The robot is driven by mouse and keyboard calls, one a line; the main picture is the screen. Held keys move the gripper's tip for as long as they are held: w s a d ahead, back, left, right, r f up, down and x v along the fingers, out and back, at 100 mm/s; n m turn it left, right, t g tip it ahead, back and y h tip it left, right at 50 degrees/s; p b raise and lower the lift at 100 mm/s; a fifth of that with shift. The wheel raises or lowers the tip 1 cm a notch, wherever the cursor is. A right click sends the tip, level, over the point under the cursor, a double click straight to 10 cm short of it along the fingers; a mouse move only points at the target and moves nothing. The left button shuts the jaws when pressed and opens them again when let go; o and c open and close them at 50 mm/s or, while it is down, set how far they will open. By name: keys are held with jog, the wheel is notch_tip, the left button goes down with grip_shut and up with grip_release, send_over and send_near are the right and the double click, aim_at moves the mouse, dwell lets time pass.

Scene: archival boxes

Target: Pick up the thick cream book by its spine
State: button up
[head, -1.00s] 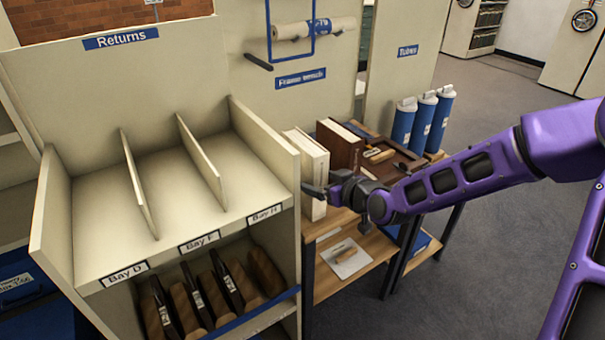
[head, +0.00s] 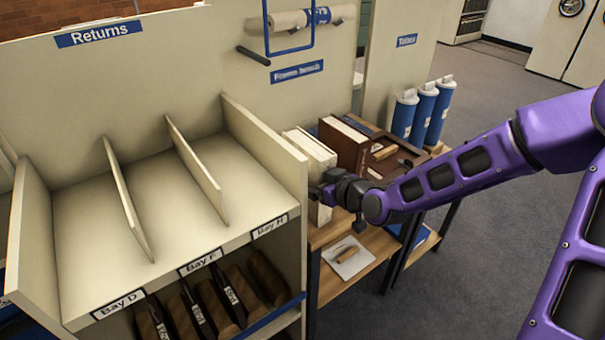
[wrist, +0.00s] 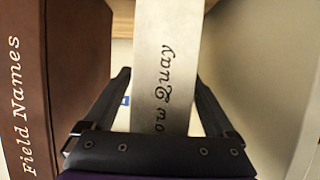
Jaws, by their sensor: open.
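The thick cream book (head: 312,150) stands upright on the wooden bench, just right of the returns shelf's side wall. In the wrist view my gripper (wrist: 164,95) is open, one finger on each side of the spine. I cannot tell whether either finger touches it.
A brown book (wrist: 65,80) titled "Field Names" stands close left of the cream book in the wrist view. The returns shelf (head: 262,140) is close on the other side. A wooden tray (head: 395,155) and blue tubes (head: 425,115) stand farther right.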

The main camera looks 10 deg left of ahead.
grip_shut()
dwell(0.5)
jog(key=shift+r, duration=0.1)
